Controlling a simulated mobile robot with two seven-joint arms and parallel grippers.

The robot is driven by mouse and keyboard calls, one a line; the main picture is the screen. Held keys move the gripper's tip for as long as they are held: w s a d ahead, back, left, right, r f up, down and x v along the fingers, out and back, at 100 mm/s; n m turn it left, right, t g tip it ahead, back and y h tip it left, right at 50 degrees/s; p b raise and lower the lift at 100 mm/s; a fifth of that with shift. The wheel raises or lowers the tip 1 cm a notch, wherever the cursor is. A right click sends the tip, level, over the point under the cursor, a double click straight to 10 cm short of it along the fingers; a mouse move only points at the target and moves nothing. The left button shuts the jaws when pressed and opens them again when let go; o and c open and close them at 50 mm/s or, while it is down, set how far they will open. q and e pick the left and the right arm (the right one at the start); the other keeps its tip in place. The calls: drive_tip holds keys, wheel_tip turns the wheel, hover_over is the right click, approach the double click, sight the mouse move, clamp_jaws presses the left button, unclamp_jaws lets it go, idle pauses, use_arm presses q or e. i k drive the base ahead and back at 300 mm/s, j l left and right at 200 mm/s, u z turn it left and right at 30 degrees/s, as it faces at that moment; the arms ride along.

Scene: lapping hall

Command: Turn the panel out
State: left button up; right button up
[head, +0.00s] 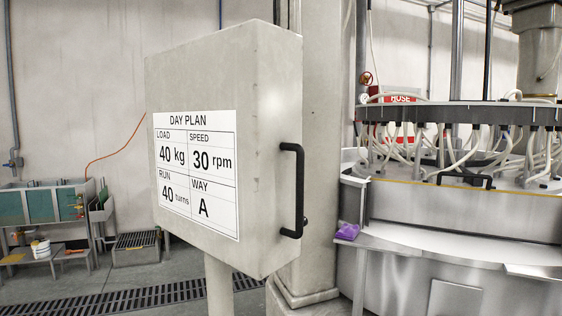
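The panel (215,90) is a grey box-shaped cabinet on a post in the middle left of the head view. Its face carries a white sheet (195,172) headed DAY PLAN, with load 40 kg, speed 30 rpm, run 40 turns and way A. A black bar handle (299,190) is fixed upright on its right side face. The panel is turned so that its printed face points to the left front. Neither of my grippers shows in the view, and nothing touches the handle.
A thick pale column (322,120) stands right behind the panel. At right is a large steel machine (470,215) with many hoses and a front ledge holding a purple item (347,231). Green tanks (40,205) stand at far left. A floor grate (120,297) crosses the open floor.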

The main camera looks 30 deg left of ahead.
sight(224, 107)
drive_tip(key=k+j+u, duration=0.2)
drive_tip(key=u, duration=0.2)
drive_tip(key=k+j+u, duration=0.1)
drive_tip(key=j+u, duration=0.65)
drive_tip(key=k+j, duration=0.05)
drive_tip(key=j, duration=0.05)
